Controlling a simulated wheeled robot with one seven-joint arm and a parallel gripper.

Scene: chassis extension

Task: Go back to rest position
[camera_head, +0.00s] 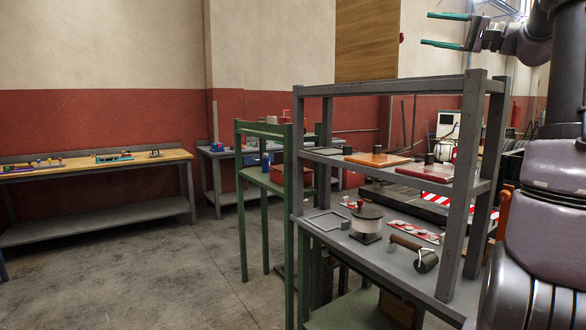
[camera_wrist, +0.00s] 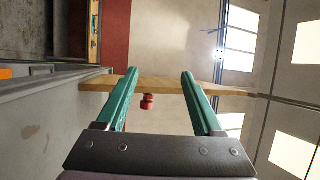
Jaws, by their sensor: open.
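My gripper (camera_head: 446,30) is at the top right of the head view, high above and apart from the grey shelf rack. Its two green fingers point left and are spread apart with nothing between them. In the wrist view my gripper (camera_wrist: 160,86) also shows open and empty, with the room behind it turned on its side. My arm runs down the right side of the head view.
A grey shelf rack (camera_head: 392,88) stands at the centre right, bearing plates, a round pot and a roller. A green stand (camera_head: 288,210) is left of it. A wooden workbench (camera_head: 100,164) lines the left wall. The floor (camera_head: 190,270) at left is clear.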

